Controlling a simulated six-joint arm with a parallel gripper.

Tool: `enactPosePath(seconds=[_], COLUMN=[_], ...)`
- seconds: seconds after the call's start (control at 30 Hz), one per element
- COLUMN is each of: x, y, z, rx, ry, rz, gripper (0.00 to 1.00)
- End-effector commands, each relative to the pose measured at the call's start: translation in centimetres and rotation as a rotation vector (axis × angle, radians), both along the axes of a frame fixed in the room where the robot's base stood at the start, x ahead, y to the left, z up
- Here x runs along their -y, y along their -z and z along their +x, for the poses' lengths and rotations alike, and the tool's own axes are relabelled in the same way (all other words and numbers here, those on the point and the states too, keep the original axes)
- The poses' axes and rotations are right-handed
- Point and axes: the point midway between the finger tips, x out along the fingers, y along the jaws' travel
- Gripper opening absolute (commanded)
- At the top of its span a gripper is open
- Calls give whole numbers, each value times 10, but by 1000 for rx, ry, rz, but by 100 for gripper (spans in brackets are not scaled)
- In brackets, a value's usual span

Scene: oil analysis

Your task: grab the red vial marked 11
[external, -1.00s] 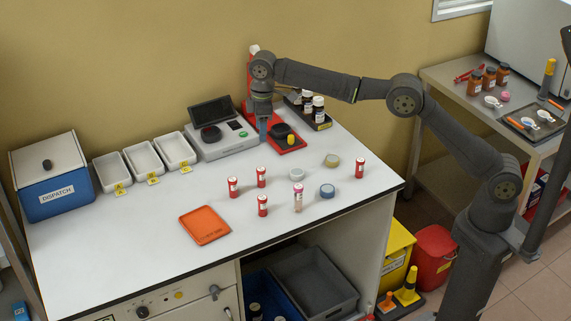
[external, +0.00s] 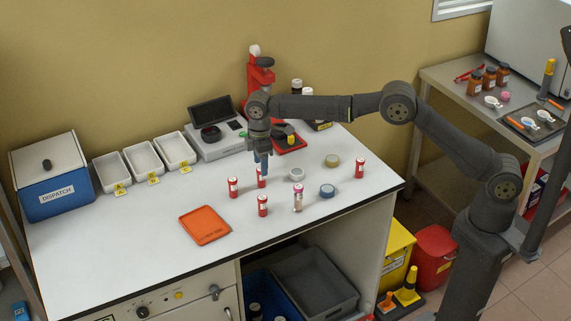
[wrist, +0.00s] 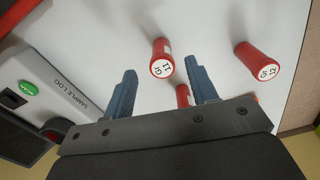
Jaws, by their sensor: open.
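In the wrist view the red vial marked 11 (wrist: 162,66) stands on the white bench, its round label showing between the lines of my two fingers, a little ahead of the tips. My gripper (wrist: 163,85) is open and empty. In the external view my gripper (external: 264,168) points down just above and behind a red vial (external: 261,179); contact cannot be told. Numbers are unreadable there, so I cannot tell which vial is 11. Other red vials stand nearby: one to the left (external: 233,187), one in front (external: 263,206) and one far right (external: 359,168).
A red vial marked 12 (wrist: 264,68) stands outside the right finger, and another red vial (wrist: 183,95) shows partly beside that finger. An orange tray (external: 205,225) lies front left.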

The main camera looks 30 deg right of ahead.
Motion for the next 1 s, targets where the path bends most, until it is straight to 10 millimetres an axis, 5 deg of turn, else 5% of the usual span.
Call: enactPosePath(seconds=[0.4,0.67,0.9,1.0], x=[1,1,1,1], y=[50,54,53,53], z=[-3,-2,-2,-2], rx=[-1,0,0,0], ry=[1,1,1,1], rz=[-2,0,0,0], gripper=[53,53,9,5])
